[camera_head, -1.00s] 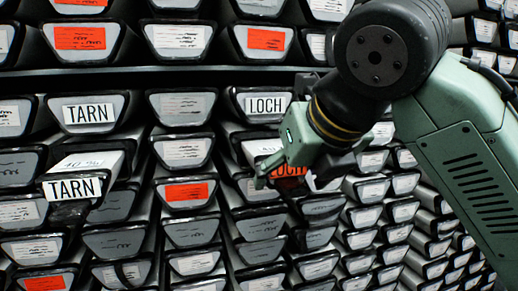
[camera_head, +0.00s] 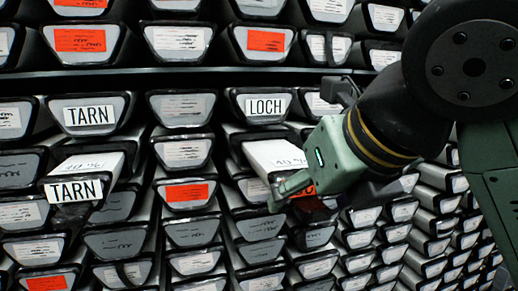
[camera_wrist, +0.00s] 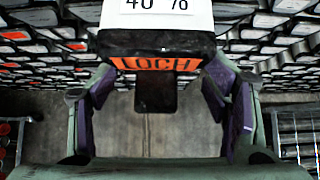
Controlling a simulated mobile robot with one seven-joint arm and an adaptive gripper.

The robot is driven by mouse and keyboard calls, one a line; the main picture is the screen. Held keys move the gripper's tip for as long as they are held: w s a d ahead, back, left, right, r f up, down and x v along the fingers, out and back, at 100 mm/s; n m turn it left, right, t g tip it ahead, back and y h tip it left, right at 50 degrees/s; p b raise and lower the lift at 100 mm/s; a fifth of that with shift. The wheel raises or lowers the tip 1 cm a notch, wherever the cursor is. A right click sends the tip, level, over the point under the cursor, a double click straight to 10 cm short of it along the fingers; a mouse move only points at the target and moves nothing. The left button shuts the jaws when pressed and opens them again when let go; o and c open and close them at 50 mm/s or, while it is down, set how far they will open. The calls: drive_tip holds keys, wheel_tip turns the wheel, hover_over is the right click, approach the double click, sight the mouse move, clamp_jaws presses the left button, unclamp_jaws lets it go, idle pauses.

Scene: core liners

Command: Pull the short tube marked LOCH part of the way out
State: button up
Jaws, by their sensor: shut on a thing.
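A tube with an orange LOCH label (camera_wrist: 157,63) sticks out of the rack, its white top marked 40 % (camera_head: 275,155). In the head view my gripper (camera_head: 302,190) hides most of its end face. In the wrist view my gripper (camera_wrist: 158,88) has one finger on each side of that end, shut on it; a dark tab hangs below the label. Another tube, with a white LOCH label (camera_head: 265,105), sits just above, in line with its neighbours.
A TARN tube (camera_head: 75,190) sticks out at the left, below another TARN tube (camera_head: 90,115) that sits in line. Rows of tube ends fill the rack all around. Bare floor (camera_wrist: 160,130) shows below in the wrist view.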

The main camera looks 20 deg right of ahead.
drive_tip(key=o, duration=2)
drive_tip(key=shift+f, duration=0.1)
